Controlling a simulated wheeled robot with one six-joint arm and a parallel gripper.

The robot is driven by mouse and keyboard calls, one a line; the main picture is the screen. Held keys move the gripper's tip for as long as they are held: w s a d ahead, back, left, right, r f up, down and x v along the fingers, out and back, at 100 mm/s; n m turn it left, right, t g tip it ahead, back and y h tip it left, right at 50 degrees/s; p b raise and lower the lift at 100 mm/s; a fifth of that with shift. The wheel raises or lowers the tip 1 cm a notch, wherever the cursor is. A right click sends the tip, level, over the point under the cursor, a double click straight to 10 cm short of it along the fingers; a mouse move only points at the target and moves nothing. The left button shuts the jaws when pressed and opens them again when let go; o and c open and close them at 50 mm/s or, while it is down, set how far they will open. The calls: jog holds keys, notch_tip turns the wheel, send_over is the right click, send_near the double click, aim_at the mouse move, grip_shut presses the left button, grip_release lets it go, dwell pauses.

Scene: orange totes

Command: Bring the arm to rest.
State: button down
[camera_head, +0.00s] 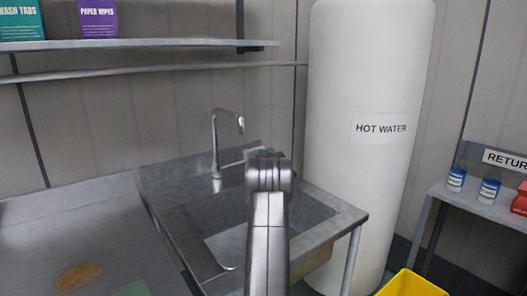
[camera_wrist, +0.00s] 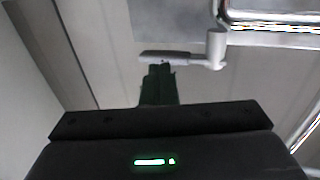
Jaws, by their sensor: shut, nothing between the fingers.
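My arm rises from the bottom middle of the head view, in front of the sink (camera_head: 335,222). My gripper is hidden there behind the arm's own links. In the wrist view my gripper (camera_wrist: 160,70) shows as a dark body with two dark fingers together, shut with nothing between them. A grey metal fitting (camera_wrist: 215,48) with a flat bar lies beyond the fingertips; it looks like part of the tap. I cannot tell the distance between it and the fingers.
The tap (camera_head: 216,150) stands at the sink's back edge. A white hot water tank (camera_head: 365,90) stands right of the sink. A metal worktop (camera_head: 60,235) lies left, below a wall shelf (camera_head: 130,44). A return shelf (camera_head: 465,203) and yellow container (camera_head: 410,285) are at right.

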jog(key=v, duration=1.4)
jog(key=shift+s, duration=0.1)
